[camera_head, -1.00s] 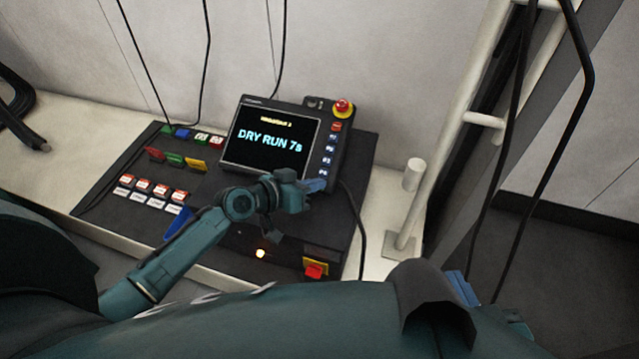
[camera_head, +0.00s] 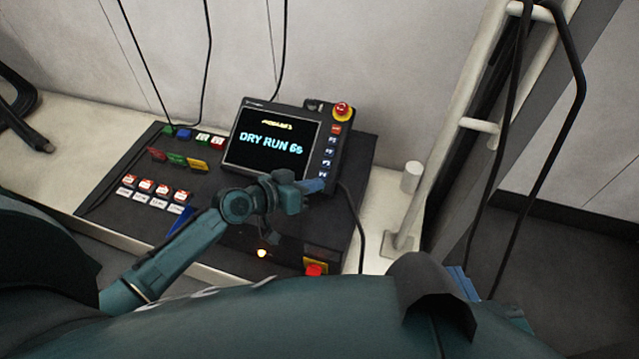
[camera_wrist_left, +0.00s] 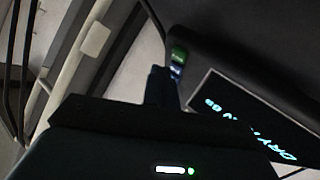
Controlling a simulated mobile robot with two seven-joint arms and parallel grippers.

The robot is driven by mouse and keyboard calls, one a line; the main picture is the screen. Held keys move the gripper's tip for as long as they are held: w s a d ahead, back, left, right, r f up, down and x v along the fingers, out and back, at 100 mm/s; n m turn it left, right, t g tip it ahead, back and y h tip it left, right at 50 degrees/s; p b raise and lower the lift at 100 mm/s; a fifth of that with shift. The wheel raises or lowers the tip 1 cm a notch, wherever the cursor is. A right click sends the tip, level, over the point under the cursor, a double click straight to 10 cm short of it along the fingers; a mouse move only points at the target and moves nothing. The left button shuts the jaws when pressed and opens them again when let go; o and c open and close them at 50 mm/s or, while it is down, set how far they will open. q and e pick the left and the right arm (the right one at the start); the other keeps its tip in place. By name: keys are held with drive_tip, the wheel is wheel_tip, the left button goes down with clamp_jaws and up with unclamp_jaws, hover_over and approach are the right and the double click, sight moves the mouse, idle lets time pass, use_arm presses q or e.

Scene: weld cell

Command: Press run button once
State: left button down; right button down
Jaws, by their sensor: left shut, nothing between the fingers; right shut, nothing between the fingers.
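The teach pendant (camera_head: 262,112) stands on the black control panel, its screen (camera_head: 268,143) reading "DRY RUN 6s". A column of buttons (camera_head: 329,152), one red above several blue, runs down its right side. My left gripper (camera_head: 315,186) is shut and empty at the column's lower end, covering part of it. In the left wrist view a green button (camera_wrist_left: 179,57) shows just beyond the dark fingers (camera_wrist_left: 160,86); I cannot read its label or tell whether a finger touches it. My right gripper (camera_head: 464,284) is shut, low at the right, partly hidden by my arm.
A red emergency stop (camera_head: 342,109) sits at the pendant's top right corner. The black panel (camera_head: 218,183) carries rows of coloured buttons, with a red switch (camera_head: 314,270) at its front. A white post (camera_head: 411,178) and rail stand right of the pendant. Black cables hang nearby.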

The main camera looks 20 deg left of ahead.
use_arm(q)
drive_tip(key=r+p, duration=0.1)
drive_tip(key=s+r+p, duration=0.2)
drive_tip(key=r, duration=0.1)
drive_tip(key=shift+p, duration=0.4)
idle(0.4)
